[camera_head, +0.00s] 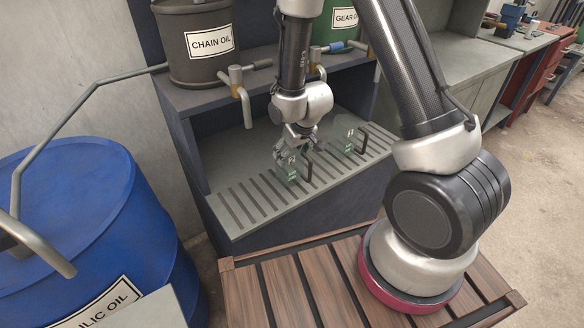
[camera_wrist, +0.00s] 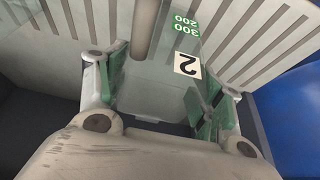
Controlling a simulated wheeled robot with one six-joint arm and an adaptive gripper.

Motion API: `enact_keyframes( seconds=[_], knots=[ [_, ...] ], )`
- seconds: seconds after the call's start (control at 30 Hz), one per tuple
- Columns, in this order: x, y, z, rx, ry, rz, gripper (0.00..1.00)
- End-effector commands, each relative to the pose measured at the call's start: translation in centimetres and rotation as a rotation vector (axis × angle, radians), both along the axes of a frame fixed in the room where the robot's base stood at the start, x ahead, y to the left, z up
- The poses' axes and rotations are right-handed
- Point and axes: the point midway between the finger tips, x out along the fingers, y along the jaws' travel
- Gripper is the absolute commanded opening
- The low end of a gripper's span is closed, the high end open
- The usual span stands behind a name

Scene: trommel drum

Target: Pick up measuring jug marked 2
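The measuring jug marked 2 (camera_head: 291,167) is a clear jug with a black handle on its right, on the slatted shelf under my gripper. In the wrist view its white label with a 2 (camera_wrist: 187,65) and green scale numbers show between and beyond my fingers. My gripper (camera_head: 296,149) points down over the jug. In the wrist view my gripper (camera_wrist: 160,92) has its green-padded fingers spread wide, one on each side of the clear jug body. Whether the pads touch the jug is not clear. A second clear jug (camera_head: 348,140) with a black handle stands to the right.
A chain oil drum (camera_head: 196,42) and a green gear oil drum (camera_head: 335,25) stand above, with taps (camera_head: 240,82) over the slatted shelf (camera_head: 245,205). A blue barrel (camera_head: 85,215) stands at left. A wooden slatted platform (camera_head: 300,290) is in front.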

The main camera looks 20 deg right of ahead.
Motion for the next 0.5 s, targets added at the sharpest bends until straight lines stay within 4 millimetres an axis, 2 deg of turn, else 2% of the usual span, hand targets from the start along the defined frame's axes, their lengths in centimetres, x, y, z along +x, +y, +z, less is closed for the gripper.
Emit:
enact_keyframes(
  seconds=[0.03,0.07,0.1,0.37,0.5],
  knots=[
    [0.0,0.0,0.0,0.000,0.000,0.000,0.32],
    [0.0,0.0,0.0,0.000,0.000,0.000,0.26],
    [0.0,0.0,0.0,0.000,0.000,0.000,0.25],
    [0.1,0.0,0.3,0.001,-0.002,0.000,0.25],
    [0.1,0.0,1.7,0.001,-0.004,0.000,0.25]
  ],
)
